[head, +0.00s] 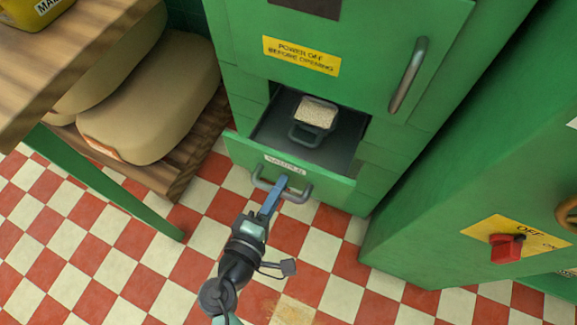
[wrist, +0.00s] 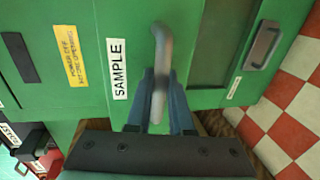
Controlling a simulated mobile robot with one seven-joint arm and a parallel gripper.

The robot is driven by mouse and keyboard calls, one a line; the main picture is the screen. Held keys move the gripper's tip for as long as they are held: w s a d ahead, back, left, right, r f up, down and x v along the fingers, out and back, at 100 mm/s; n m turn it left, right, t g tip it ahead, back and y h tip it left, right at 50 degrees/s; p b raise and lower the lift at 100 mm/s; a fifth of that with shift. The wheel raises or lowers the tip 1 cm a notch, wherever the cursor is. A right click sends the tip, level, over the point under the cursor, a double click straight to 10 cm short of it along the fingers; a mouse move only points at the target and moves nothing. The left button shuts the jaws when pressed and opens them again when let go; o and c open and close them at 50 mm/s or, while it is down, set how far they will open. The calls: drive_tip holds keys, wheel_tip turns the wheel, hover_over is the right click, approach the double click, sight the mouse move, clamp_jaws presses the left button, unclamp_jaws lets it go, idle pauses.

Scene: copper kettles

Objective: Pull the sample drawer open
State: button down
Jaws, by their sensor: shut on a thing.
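The sample drawer (head: 327,185) is a green drawer in a green cabinet, and it stands partly open in the head view. Its dark interior shows, with a grey scoop-like container (head: 313,117) of pale grain inside. The drawer's grey bar handle (head: 298,197) is on its front, below a white label. In the wrist view the handle (wrist: 161,50) stands beside the white SAMPLE label (wrist: 118,69). My gripper (head: 280,186) is shut on the handle, with its blue fingers (wrist: 162,100) on either side of the bar.
A cabinet door with a long handle (head: 408,75) is above the drawer. Sacks (head: 160,95) lie on a wooden pallet at left, beside a green-legged wooden table (head: 95,60). A green unit with a red switch (head: 506,247) stands at right. Checkered floor (head: 90,270) in front is clear.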

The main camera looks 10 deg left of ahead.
drive_tip(key=shift+f+v, duration=0.2)
drive_tip(key=shift+v, duration=0.75)
drive_tip(key=c, duration=1.1)
unclamp_jaws()
drive_tip(key=p+v, duration=0.2)
drive_tip(key=v, duration=1.1)
drive_tip(key=shift+p, duration=0.4)
